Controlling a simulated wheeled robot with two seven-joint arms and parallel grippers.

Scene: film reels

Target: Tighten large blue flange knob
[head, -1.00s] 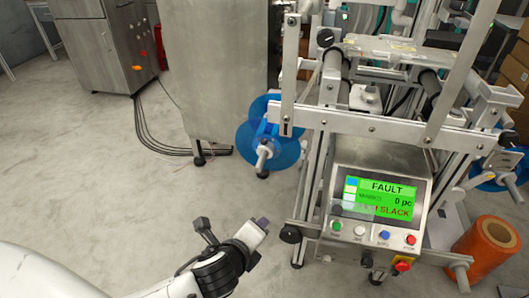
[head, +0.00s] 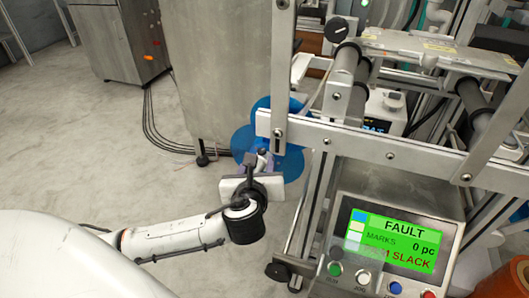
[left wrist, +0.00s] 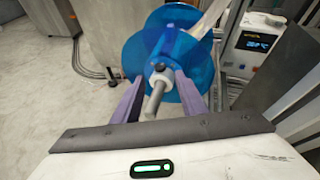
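The large blue flange (head: 243,142) is a pair of translucent blue discs at the left side of the machine, partly hidden by the frame and my left gripper. The left wrist view shows the flange (left wrist: 140,55) ahead, with a pale hub or knob (left wrist: 161,78) and a grey shaft (left wrist: 154,99) sticking out toward me. My left gripper (head: 262,158) is at the flange's front. Its two purple-grey fingers (left wrist: 159,80) are open, one on each side of the hub and shaft. I cannot tell whether they touch it. My right gripper is not in view.
The machine's metal frame bar (head: 400,155) passes close to the right of my left gripper. A control panel (head: 393,240) reads FAULT and SLACK. A steel cabinet (head: 215,70) stands behind the flange. The floor (head: 100,160) at left is clear.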

